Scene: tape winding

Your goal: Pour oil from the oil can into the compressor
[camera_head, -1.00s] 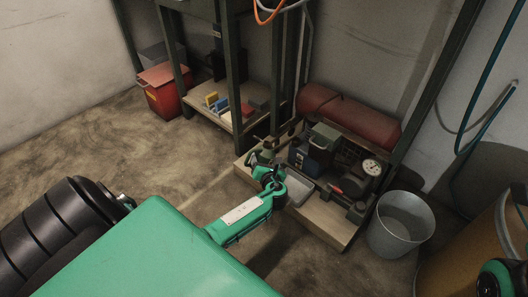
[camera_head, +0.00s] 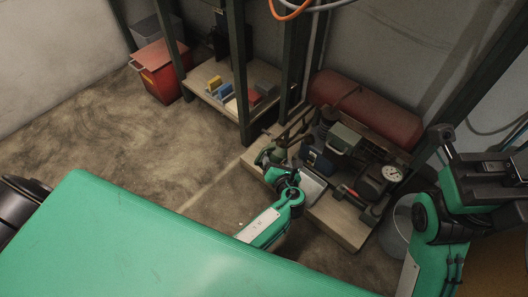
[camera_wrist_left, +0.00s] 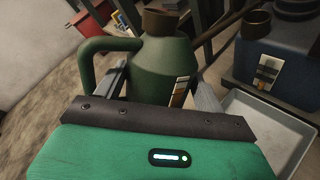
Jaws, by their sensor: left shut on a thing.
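The green oil can (camera_wrist_left: 152,72), with a loop handle and a brown cap (camera_wrist_left: 165,20), stands between my left gripper's (camera_wrist_left: 160,88) fingers in the left wrist view. The gripper is shut on its body. In the head view my left gripper (camera_head: 272,160) is at the front left of the compressor, and the can is small and mostly hidden there. The compressor has a red tank (camera_head: 365,110), a round gauge (camera_head: 392,173) and dark machinery. My right gripper (camera_head: 490,170) is at the right edge, its fingers not clear.
A pale tray (camera_wrist_left: 265,125) and a blue container (camera_wrist_left: 280,55) are right of the can. A metal bucket (camera_head: 398,225) stands at the right, partly behind my right arm. A shelf (camera_head: 222,95) and red bin (camera_head: 158,75) are at back left. Open floor lies left.

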